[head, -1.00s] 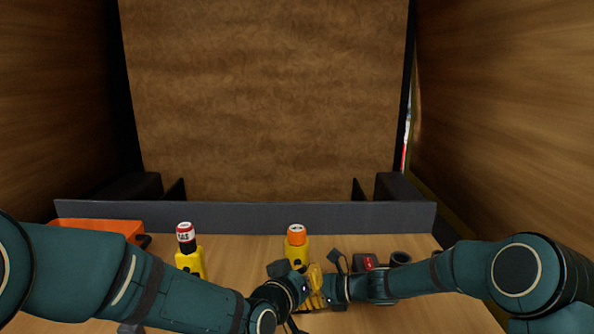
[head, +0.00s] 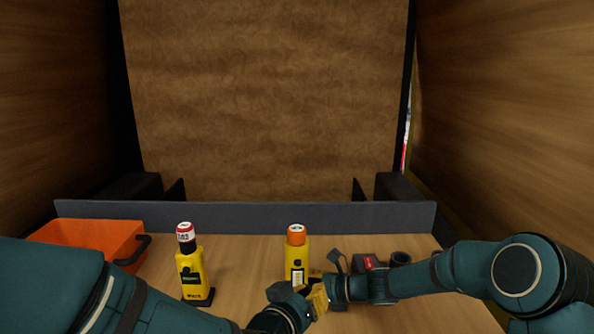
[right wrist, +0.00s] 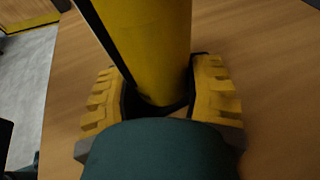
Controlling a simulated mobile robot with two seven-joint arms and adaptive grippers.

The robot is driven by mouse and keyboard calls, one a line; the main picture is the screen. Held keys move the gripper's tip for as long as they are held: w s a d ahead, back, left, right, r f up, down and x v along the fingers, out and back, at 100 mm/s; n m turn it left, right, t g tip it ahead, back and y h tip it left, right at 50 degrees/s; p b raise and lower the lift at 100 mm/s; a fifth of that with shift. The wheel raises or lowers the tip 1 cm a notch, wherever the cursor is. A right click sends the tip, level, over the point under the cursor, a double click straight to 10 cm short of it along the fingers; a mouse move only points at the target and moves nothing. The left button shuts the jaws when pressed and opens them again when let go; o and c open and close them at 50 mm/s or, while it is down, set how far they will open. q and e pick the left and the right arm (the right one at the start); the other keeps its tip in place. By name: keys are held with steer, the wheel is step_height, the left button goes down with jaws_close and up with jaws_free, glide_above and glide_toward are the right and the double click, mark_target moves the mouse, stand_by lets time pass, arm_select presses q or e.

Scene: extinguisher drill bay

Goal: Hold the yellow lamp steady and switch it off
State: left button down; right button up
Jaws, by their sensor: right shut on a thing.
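A yellow bottle-shaped body with an orange cap, which I take for the lamp (head: 296,250), stands upright mid-table in the head view. It has a dark mark and a pale label on its front. My right gripper (head: 316,273) is at its lower right side. In the right wrist view, the gripper (right wrist: 163,95) is shut around the yellow cylinder (right wrist: 150,45), a pad on each side. My left gripper (head: 318,298) is in front of the lamp's foot, its yellow pads bunched together. Its jaw gap is hidden, and it overlaps the right gripper in the picture.
A similar yellow bottle (head: 191,270) with a red-and-white cap stands left of the lamp. An orange crate (head: 95,240) with a black handle is at far left. A dark box with a red part (head: 370,262) and a dark cup (head: 400,258) stand right. A grey ledge (head: 250,215) runs behind.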

steer(key=o, duration=1.1)
